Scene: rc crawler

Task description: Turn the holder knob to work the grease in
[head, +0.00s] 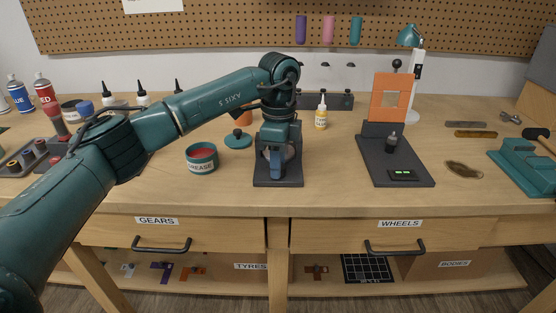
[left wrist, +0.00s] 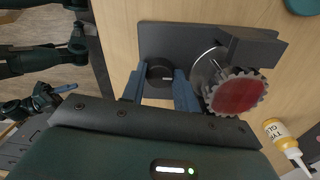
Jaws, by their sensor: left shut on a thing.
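The holder has a dark base (head: 290,182) on the bench and shows from above in the left wrist view (left wrist: 155,38). A toothed gear (left wrist: 238,94) with a red face sits on the holder's shaft. My left gripper (head: 276,165) is down at the holder. In the left wrist view, its two blue fingers (left wrist: 160,92) are shut on the dark round knob (left wrist: 160,74), beside the gear. In the head view, my gripper hides the knob and most of the gear. My right gripper (left wrist: 62,92) shows small at the left of the wrist view; its jaw state is unclear.
An open grease tub (head: 202,166) stands left of the holder, with its teal lid (head: 238,140) behind. A yellow glue bottle (head: 321,117) stands behind right; a dark stand with an orange frame (head: 376,112) is further right. The bench front is clear.

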